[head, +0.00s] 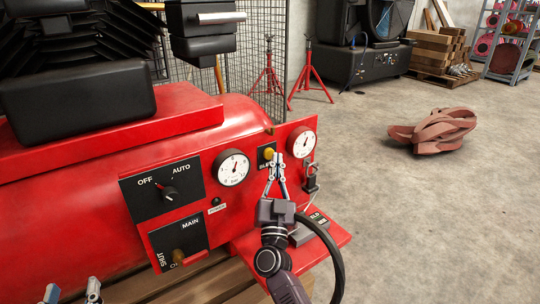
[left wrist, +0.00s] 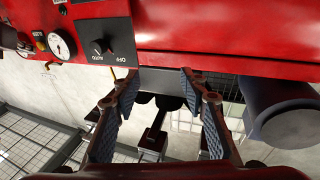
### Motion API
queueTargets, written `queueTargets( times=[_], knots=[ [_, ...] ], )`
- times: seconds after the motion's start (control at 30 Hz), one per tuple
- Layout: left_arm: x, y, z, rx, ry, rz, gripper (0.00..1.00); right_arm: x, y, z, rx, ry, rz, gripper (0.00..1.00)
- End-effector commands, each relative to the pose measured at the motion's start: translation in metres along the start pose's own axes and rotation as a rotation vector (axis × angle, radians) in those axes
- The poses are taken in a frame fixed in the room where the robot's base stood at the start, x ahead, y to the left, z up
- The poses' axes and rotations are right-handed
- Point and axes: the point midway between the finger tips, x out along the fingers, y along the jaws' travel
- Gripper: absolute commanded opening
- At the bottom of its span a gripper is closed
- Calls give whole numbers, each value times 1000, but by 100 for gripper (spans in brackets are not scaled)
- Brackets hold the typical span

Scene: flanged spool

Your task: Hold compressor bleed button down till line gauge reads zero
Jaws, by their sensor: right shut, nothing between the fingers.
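The yellow bleed button (head: 268,153) sits on a small black plate on the red compressor panel, its label partly hidden. My right gripper (head: 279,160) is shut and empty, its tips just right of the button; I cannot tell whether they touch it. Two round white gauges flank the button: a larger left gauge (head: 233,168) and a right gauge (head: 302,142). Their readings are too small to tell. My left gripper (head: 72,293) shows at the bottom left edge. In the left wrist view, the left gripper (left wrist: 159,76) is open and empty below the red tank.
The OFF/AUTO knob (head: 168,194) and the MAIN valve plate (head: 180,241) are left of the gauges. A red shelf (head: 328,241) juts out under my right gripper, with a small counter box and black hose.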

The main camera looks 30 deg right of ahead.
Motion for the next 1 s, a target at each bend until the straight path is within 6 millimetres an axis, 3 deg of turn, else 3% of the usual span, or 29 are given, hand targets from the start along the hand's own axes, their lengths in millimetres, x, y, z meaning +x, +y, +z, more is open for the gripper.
queueTargets(
  times=[0.53,1.0],
  knots=[
    [0,0,1,0,-6,0,40,1,-1,1,0,0,0,0],
    [-1,-2,15,1,-69,-3,40,6,-4,4,0,0,0,0]
  ],
)
